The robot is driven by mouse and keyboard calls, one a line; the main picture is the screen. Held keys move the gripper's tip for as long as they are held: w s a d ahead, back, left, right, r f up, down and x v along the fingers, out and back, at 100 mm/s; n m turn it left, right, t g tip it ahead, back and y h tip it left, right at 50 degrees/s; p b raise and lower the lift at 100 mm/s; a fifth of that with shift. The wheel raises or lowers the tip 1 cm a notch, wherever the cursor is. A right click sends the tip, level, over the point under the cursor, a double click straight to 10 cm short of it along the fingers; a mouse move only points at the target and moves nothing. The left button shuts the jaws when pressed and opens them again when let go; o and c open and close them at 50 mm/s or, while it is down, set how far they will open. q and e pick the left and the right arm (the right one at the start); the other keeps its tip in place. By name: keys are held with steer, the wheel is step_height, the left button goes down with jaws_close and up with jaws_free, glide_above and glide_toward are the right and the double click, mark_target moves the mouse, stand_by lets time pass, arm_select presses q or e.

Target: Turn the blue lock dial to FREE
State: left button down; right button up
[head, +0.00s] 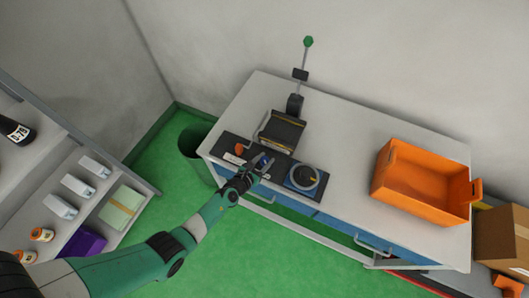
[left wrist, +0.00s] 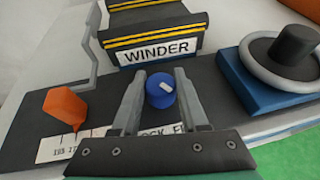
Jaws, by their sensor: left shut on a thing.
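The blue lock dial (left wrist: 160,94) is a round knob with a short white mark on top, on a dark panel (left wrist: 215,95). In the left wrist view the mark lies slanted, right of the dial's middle. A label (left wrist: 163,129) below the dial reads partly "OCK F"; my gripper hides the rest. My left gripper (left wrist: 160,74) is shut on the dial, one finger on each side. In the head view my left gripper (head: 259,164) reaches the panel from the front, and the dial is mostly covered. My right gripper is in neither view.
An orange pointer knob (left wrist: 70,105) stands left of the dial. The black, yellow-striped winder (left wrist: 150,22) is behind, and a grey handwheel on a blue base (left wrist: 262,92) is right. An orange crate (head: 420,184) sits on the bench's right; the bench middle is clear.

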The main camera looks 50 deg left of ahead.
arm_select(q)
steer(key=shift+r+n+y+p, duration=0.15)
steer(key=shift+n+y+p, duration=0.6)
steer(key=shift+n+y, duration=0.2)
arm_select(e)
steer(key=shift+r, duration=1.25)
arm_select(q)
steer(key=shift+g, duration=0.3)
steer(key=shift+c, duration=2.2)
jaws_free()
steer(key=p+v, duration=0.7)
steer(key=v, duration=0.4)
steer(key=shift+s+d, duration=0.25)
steer(key=shift+s, duration=0.05)
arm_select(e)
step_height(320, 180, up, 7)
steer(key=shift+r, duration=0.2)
